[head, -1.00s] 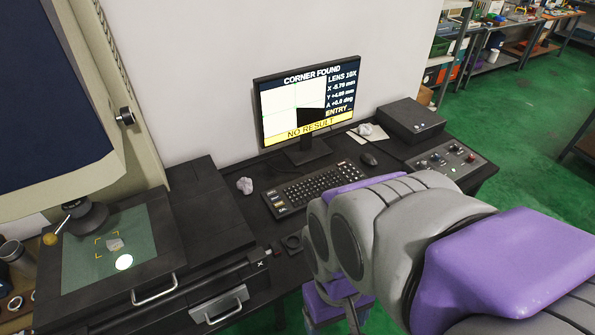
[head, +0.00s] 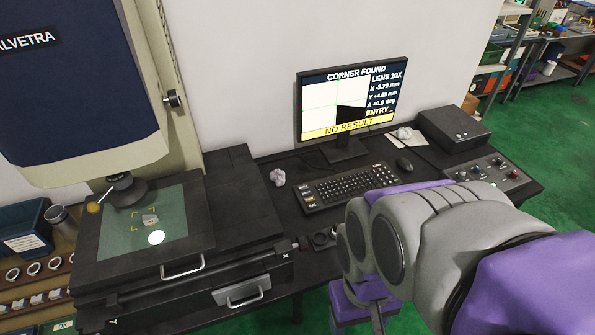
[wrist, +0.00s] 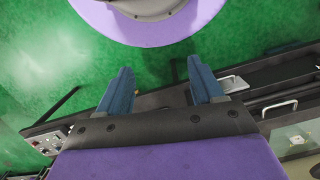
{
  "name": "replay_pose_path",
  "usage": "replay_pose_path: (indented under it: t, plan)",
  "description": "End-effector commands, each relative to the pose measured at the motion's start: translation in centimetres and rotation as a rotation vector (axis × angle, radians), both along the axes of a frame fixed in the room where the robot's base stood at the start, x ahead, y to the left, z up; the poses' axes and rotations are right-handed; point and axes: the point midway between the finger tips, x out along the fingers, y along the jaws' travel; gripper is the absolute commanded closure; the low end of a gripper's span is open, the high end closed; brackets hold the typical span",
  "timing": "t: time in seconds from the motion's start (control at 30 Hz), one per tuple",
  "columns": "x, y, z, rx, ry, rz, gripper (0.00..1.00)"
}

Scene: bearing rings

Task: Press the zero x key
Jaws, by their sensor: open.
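The black keyboard (head: 352,186) lies on the dark desk in front of the monitor in the head view. A few larger keys with pale and yellow labels stand at its left end (head: 308,196). The labels are too small to read, so I cannot tell which key is zero x. The monitor (head: 352,98) reads CORNER FOUND, LENS 10X, X, Y and A values, ENTRY and NO RESULT. My gripper (wrist: 160,78) is open and empty in the wrist view, its blue fingers wide apart over the green floor. In the head view my arm hides its fingers.
A measuring machine with a glass stage (head: 190,222) stands at left, a small part on it. Crumpled paper (head: 278,177), a mouse (head: 404,165), a black box (head: 452,129) and a control panel (head: 486,177) are on the desk. My arm covers the desk's front right.

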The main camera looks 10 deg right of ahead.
Motion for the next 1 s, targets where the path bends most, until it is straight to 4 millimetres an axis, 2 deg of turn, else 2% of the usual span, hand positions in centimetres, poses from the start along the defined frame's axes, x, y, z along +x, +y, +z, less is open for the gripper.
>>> replay_pose_path:
  t: [0.07, 0.67, 1.0]
  plan:
    - [0.00, 0.00, 0.00, 0.000, 0.000, 0.000, 0.42]
    - [0.00, 0.00, 0.00, 0.000, 0.000, 0.000, 0.99]
    - [0.00, 0.00, 0.00, 0.000, 0.000, 0.000, 1.00]
